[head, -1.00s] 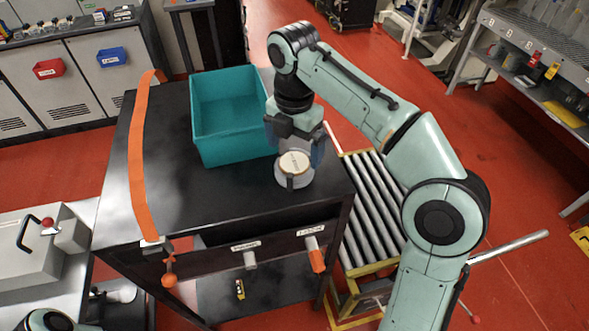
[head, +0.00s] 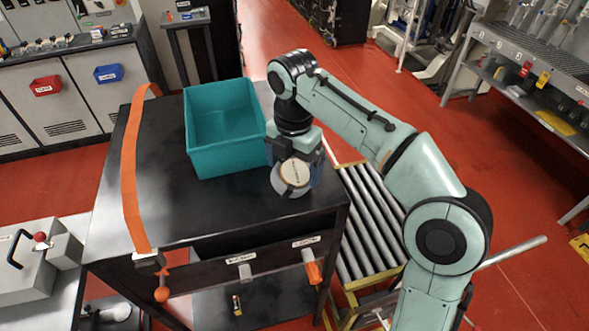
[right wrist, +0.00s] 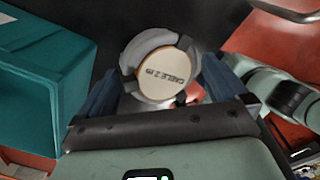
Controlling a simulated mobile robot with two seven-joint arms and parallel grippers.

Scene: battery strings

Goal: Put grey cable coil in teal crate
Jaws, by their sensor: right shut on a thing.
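The grey cable coil (head: 292,190) has a round cream label and dark straps. It is at the front right of the black table top; I cannot tell whether it still touches the surface. My right gripper (head: 293,177) points down and is shut on the coil. In the right wrist view the coil (right wrist: 148,52) sits between the two fingers, its label facing the camera. The teal crate (head: 231,158) stands on the table, left of and behind the coil. Its visible inside looks empty. It also shows at the left of the right wrist view (right wrist: 45,68). My left gripper is not in view.
An orange strap (head: 131,180) runs over the left of the black table (head: 165,200). The table top between strap and crate is clear. A roller conveyor (head: 370,225) stands right of the table. Orange-handled clamps and drawer fronts are at the table's front.

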